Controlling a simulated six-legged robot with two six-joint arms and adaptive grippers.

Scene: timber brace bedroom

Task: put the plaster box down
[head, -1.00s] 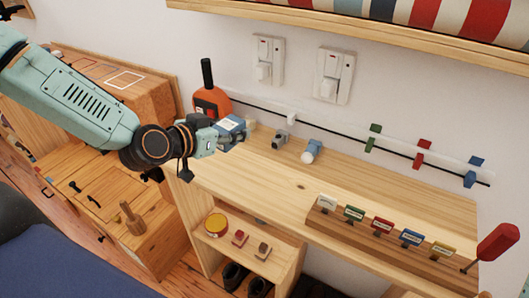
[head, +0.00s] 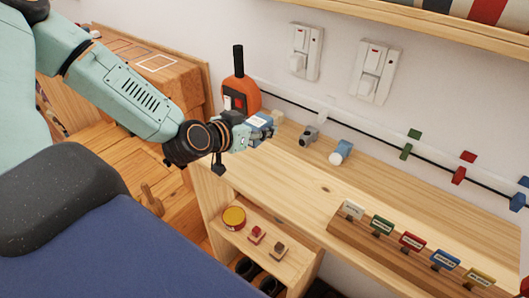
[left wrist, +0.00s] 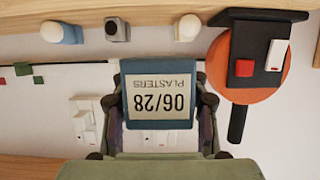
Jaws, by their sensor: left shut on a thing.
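The plaster box (head: 261,125) is small, blue and white. In the left wrist view its label (left wrist: 160,104) reads "PLASTERS 06/28" upside down. My left gripper (head: 245,136) is shut on it, with a finger on each side in the left wrist view. In the head view the box appears over the left end of the wooden worktop (head: 340,190), in front of the orange device. Whether its underside touches the wood is hidden. My right gripper is in neither view.
An orange device with a black handle (head: 241,95) stands close behind the box. Small grey (head: 308,136) and white-blue (head: 341,153) fittings sit to the right. A rack of coloured labels (head: 411,243) lines the front right. Bare worktop lies between.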

